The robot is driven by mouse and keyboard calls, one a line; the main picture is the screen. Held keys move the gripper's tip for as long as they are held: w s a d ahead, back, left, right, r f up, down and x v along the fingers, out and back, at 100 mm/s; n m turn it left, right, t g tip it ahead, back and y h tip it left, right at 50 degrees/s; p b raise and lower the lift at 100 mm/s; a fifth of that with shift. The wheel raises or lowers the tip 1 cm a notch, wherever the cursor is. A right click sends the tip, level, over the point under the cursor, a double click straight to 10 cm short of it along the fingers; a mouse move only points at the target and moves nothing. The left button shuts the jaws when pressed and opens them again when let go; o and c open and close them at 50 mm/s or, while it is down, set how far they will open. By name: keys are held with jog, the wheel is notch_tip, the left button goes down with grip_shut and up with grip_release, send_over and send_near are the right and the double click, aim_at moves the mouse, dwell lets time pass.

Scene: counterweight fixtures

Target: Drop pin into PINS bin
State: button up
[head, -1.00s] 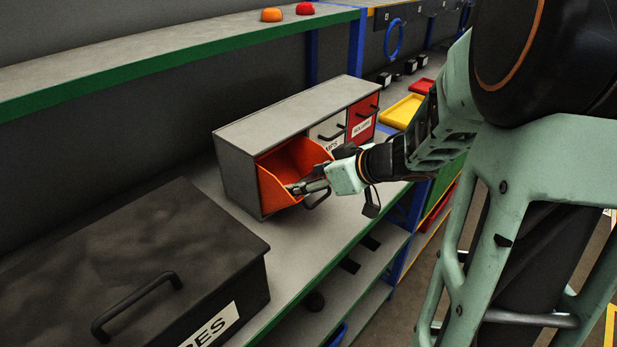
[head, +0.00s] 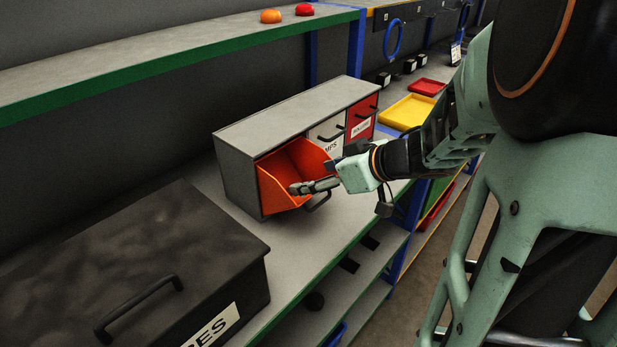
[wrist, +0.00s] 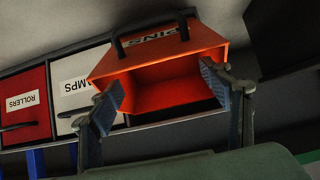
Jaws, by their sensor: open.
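The orange PINS bin (head: 278,186) is tilted open at the near end of a grey cabinet. In the wrist view the PINS bin (wrist: 205,42) appears upside down, with its label and black handle at the top. My gripper (head: 298,188) is at the bin's mouth, its fingers over the opening. In the wrist view my gripper (wrist: 163,93) is open, with its two fingers well apart and nothing between them. I see no pin in either view. The part of the bin's inside that shows looks bare; its lower part is hidden in the head view.
The grey cabinet (head: 290,112) also holds a white bin (head: 327,132) and a red ROLLERS bin (head: 362,117), both closed. A large black box (head: 120,255) stands at the near left. A yellow tray (head: 407,112) and a red tray (head: 427,87) lie beyond. A green-edged shelf (head: 180,53) runs above.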

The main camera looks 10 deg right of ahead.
jog(key=p+v, duration=0.1)
jog(key=v, duration=0.7)
jog(key=shift+s+d+r, duration=0.2)
jog(key=shift+s+r, duration=0.05)
jog(key=shift+d, duration=0.1)
